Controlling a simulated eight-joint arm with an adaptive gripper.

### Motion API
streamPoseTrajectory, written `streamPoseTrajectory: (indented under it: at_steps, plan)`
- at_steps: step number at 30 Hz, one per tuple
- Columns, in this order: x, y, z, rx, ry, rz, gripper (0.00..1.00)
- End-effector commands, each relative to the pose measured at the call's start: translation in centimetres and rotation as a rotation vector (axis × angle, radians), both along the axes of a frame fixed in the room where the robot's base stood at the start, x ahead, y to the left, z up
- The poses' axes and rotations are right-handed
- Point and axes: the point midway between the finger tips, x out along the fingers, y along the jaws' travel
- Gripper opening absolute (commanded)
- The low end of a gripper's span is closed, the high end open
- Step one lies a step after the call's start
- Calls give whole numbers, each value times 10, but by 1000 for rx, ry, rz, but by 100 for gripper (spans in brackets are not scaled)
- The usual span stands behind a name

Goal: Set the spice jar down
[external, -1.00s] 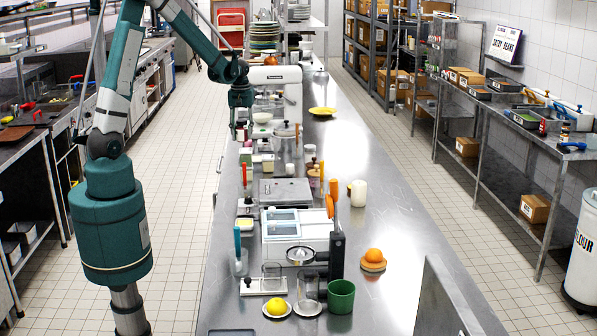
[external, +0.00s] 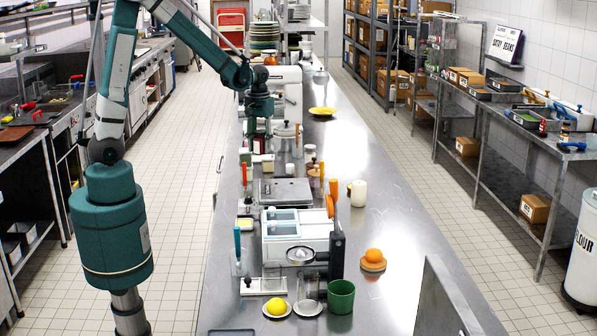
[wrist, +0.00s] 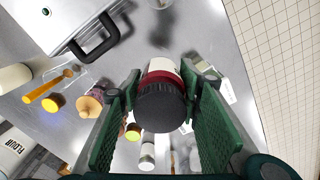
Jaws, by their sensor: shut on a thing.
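The spice jar (wrist: 161,104) has a black ridged lid, a dark red band and a pale body; in the wrist view it sits between my two green fingers, lid toward the camera. My gripper (wrist: 163,84) is shut on it. In the external view my gripper (external: 259,140) hangs over the left side of the steel counter (external: 385,225), among small jars and pots. The jar is too small and covered there to make out clearly. Whether its base touches the counter cannot be told.
A pale case with a black handle (wrist: 97,40) lies close by in the wrist view. A yellow plate (external: 322,111) lies on clearer counter to the right.

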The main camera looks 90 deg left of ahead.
Motion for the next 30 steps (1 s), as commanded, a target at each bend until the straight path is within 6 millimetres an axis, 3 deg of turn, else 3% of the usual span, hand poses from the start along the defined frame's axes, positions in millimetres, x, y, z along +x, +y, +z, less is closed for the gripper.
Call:
streamPoseTrajectory:
  at_steps: [16, 30]
  plan:
    - [17, -126, 1, 0, 0, -301, 19]
    - [11, -228, 0, 0, 0, -556, 19]
